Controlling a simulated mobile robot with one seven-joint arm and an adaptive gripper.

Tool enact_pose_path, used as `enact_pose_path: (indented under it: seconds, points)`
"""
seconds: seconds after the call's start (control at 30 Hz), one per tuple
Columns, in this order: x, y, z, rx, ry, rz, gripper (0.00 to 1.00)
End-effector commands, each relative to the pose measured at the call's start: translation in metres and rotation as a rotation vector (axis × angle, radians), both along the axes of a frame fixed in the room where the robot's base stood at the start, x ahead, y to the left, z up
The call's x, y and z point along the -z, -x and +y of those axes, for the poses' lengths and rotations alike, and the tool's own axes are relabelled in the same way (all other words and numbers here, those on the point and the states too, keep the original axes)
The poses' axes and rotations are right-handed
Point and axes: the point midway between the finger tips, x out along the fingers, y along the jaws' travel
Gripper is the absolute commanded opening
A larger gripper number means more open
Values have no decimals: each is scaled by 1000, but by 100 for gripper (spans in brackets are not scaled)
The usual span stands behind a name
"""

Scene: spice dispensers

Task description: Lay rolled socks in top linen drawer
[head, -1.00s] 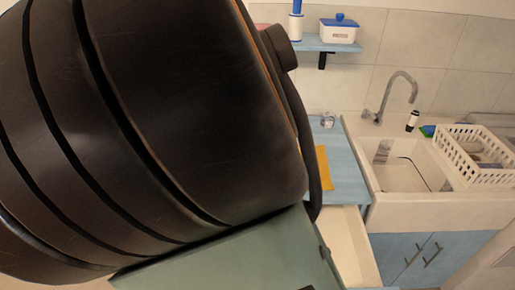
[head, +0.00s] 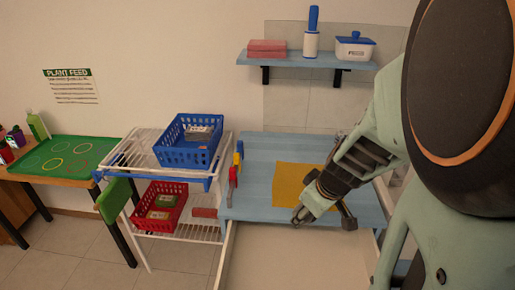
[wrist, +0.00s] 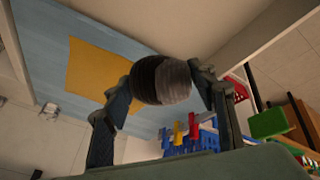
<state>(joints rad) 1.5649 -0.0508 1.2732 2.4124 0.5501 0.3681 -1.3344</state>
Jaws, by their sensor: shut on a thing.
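My gripper (head: 325,217) is shut on the rolled socks (wrist: 160,80), a dark grey and lighter grey roll that shows between the fingers in the wrist view, where the gripper (wrist: 162,92) also shows. In the head view I cannot clearly make out the roll behind the fingers. The open top drawer (head: 290,260) is the pale, wide box below the blue counter, at the bottom of the head view. My gripper is near the counter's front edge, above the back part of the drawer. The part of the drawer that shows looks empty.
A yellow cloth (head: 290,185) lies on the blue counter (head: 255,150). Left of it stands a white wire rack (head: 125,150) with a blue basket (head: 185,150) and a red basket (head: 160,205). A wall shelf (head: 300,60) hangs above the counter.

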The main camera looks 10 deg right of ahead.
Motion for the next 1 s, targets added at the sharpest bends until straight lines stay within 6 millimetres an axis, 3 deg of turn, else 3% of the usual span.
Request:
enact_pose_path:
  seconds: [0.6, 0.83, 1.0]
  points:
    - [13, 8, -8, -97, -5, -3, 28]
    - [28, 15, -11, -186, -7, -1, 28]
    - [50, 26, -16, -304, -9, -1, 28]
